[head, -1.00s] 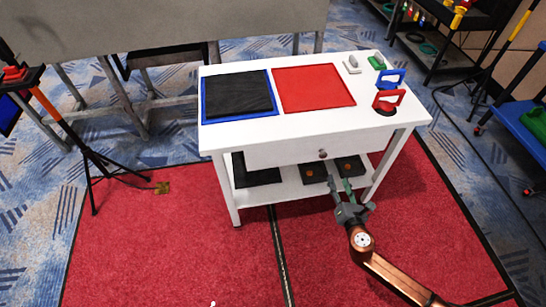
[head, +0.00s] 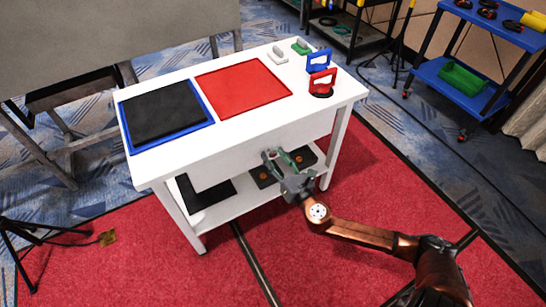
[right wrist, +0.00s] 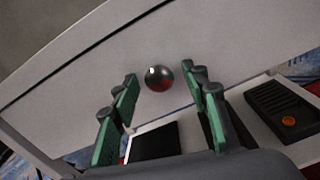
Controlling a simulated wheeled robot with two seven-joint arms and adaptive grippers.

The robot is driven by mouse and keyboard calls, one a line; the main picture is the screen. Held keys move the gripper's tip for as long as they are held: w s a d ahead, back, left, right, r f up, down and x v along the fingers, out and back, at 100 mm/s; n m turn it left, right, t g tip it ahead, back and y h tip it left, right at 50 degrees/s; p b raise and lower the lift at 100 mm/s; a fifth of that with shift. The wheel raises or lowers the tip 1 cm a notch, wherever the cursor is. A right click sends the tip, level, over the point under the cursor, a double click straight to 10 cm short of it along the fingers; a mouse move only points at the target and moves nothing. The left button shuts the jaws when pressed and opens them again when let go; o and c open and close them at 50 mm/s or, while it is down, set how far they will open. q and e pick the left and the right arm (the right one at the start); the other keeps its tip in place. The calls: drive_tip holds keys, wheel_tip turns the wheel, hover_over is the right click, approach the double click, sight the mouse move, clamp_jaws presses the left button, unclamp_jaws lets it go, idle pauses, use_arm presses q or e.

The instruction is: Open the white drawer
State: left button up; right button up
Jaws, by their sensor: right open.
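The white drawer (head: 232,163) is set under the top of a white table, and its front looks shut. Its round, shiny dark knob (right wrist: 160,78) shows in the right wrist view, with the pale drawer front (right wrist: 85,85) behind it; in the head view my gripper hides the knob. My right gripper (head: 283,156) is open in front of the drawer. In the right wrist view its two green-padded fingers stand on either side of the knob, with gaps between them and it. My left gripper is not in view.
On the table (head: 225,125) lie a black pad in a blue tray (head: 128,141) and a red tray (head: 245,85). Blue and red handled blocks (head: 322,82) stand at its right end. A lower shelf (head: 228,208) holds dark items. Red carpet in front is clear.

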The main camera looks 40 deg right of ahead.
drive_tip(key=shift+c, duration=0.6)
clamp_jaws()
